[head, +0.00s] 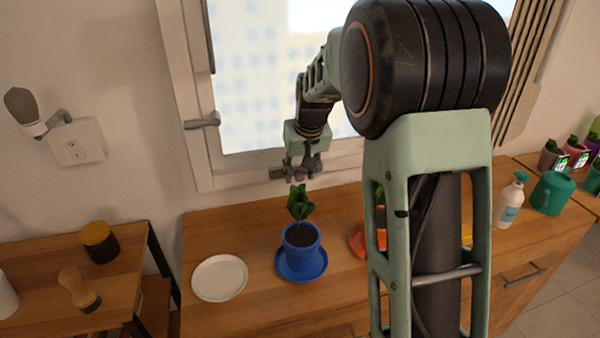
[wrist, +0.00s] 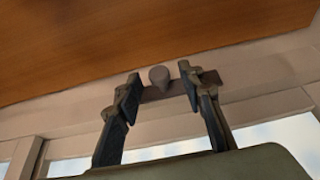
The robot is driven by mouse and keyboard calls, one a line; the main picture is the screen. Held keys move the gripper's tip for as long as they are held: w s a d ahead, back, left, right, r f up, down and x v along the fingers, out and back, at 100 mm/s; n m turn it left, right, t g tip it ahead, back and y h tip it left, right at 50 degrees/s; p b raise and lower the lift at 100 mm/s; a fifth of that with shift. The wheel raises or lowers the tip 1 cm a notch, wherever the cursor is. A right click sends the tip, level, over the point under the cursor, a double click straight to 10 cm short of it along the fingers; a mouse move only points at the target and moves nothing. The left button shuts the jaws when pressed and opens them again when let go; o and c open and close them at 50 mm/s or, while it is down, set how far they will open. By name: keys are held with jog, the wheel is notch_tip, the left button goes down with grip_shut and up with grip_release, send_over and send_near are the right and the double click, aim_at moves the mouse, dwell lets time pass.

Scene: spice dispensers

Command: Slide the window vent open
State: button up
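The window vent is a grey-brown bar (wrist: 205,82) on the lower window frame, with a small rounded knob (wrist: 159,75) standing out from it. In the wrist view my gripper (wrist: 161,80) is open, with one finger on each side of the knob and a visible gap to it on both sides. In the head view my gripper (head: 303,169) is at the bottom of the window frame. A dark end of the vent bar (head: 277,174) shows just left of it; the knob is hard to make out there.
Below the window is a wooden cabinet top (head: 215,225) with a blue plant pot (head: 301,258) under my gripper and a white plate (head: 220,278) to its left. A window handle (head: 203,121) sticks out at left. A spray bottle (head: 508,205) and watering can (head: 551,192) stand at right.

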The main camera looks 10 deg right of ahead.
jog(key=shift+c, duration=0.7)
grip_shut()
jog(key=d, duration=0.6)
jog(key=shift+w+d, duration=0.25)
jog(key=shift+d, duration=0.05)
jog(key=shift+o, duration=0.7)
grip_release()
jog(key=shift+d, duration=0.1)
jog(key=shift+r, duration=0.15)
